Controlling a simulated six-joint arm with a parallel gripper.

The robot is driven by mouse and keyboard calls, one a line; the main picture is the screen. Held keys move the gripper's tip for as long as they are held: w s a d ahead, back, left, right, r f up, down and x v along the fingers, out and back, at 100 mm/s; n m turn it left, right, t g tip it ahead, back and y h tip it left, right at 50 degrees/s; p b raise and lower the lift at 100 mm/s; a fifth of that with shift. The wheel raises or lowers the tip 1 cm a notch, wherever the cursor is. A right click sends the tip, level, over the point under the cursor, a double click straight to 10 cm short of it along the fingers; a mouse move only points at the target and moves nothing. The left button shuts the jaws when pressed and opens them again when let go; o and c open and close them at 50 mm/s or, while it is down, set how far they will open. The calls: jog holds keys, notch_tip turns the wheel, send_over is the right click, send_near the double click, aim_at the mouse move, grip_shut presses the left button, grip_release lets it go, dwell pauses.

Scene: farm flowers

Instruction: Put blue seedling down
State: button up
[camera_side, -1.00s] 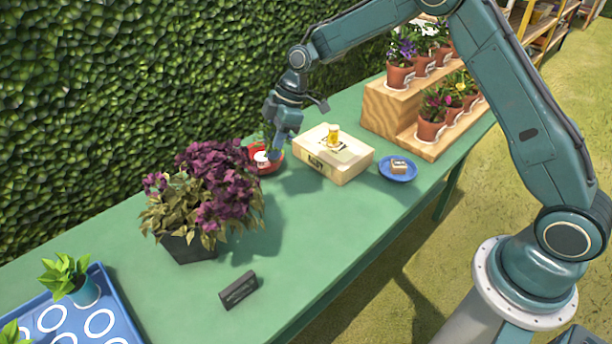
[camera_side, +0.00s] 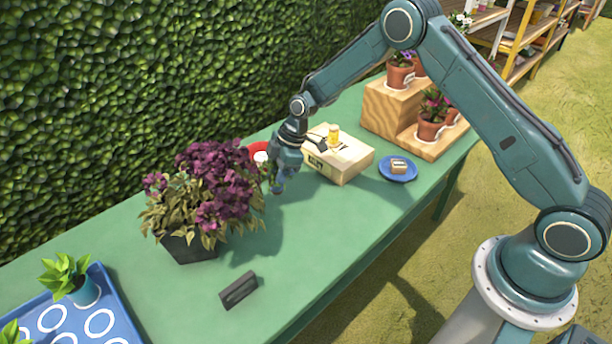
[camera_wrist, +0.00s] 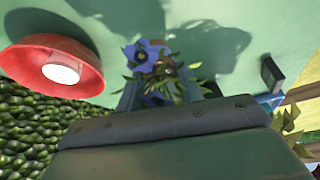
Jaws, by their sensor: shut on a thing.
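The blue seedling shows in the wrist view as blue flowers (camera_wrist: 145,52) with green leaves, between the two fingers of my gripper (camera_wrist: 160,92). My gripper is shut on it; the grip itself is partly hidden by the gripper body. In the side view my gripper (camera_side: 277,188) is low over the green table, just right of the purple plant, and the seedling cannot be made out clearly there.
A large purple-leaved plant (camera_side: 215,190) in a dark pot stands left of my gripper. A dark block (camera_side: 238,290) lies nearer the front. A blue tray (camera_side: 128,322) with white rings is at front left. A cream box (camera_side: 342,170) and blue plate (camera_side: 398,178) are to the right.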

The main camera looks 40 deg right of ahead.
jog(key=shift+f, duration=1.75)
jog(key=shift+f, duration=0.1)
jog(key=o, duration=1)
jog(key=v, duration=1.2)
